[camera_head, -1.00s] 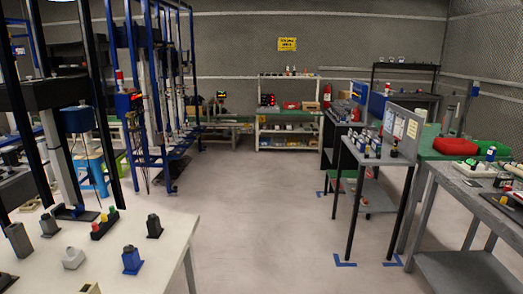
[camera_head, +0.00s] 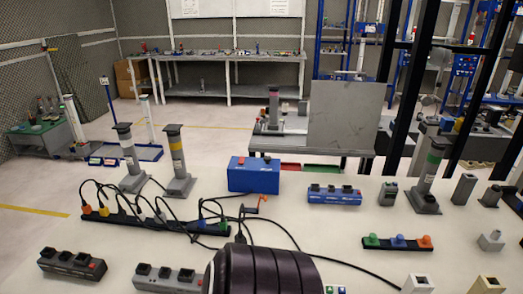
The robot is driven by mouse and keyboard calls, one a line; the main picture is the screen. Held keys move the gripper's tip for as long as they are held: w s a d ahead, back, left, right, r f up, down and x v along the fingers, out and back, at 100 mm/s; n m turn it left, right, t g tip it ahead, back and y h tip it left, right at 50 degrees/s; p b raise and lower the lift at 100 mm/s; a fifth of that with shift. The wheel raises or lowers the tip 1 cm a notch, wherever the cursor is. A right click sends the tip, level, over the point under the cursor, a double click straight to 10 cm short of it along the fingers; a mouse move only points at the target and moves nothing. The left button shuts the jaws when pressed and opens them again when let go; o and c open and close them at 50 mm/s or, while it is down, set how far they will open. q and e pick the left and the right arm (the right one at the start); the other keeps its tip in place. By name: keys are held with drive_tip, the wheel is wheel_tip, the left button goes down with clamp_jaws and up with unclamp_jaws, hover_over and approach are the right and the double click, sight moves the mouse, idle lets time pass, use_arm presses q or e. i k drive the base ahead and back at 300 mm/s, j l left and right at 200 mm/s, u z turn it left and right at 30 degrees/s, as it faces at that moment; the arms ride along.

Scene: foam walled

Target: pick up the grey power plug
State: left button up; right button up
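A black power strip (camera_head: 180,230) lies on the white table (camera_head: 300,235), left of the middle. Several corded plugs sit along it: an orange-red plug (camera_head: 87,210), a yellow plug (camera_head: 104,211), a blue plug (camera_head: 202,223) and a green plug (camera_head: 222,225). A greyish plug (camera_head: 160,217) seems to stand between the yellow and blue ones; it is small, and its exact shade is hard to tell. Black cords loop over the strip and partly cover the plugs. Neither of my grippers shows.
A dark ribbed rounded part, which looks like my arm, hides the front middle of the table. Around the strip stand a blue box (camera_head: 254,175), two grey posts (camera_head: 177,160), dark-topped grey blocks (camera_head: 72,264) and another coloured strip (camera_head: 397,243).

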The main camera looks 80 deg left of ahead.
sight(162, 215)
drive_tip(key=k+l+u, duration=0.15)
drive_tip(key=u, duration=3.4)
drive_tip(key=l, duration=0.3)
drive_tip(key=i, duration=0.05)
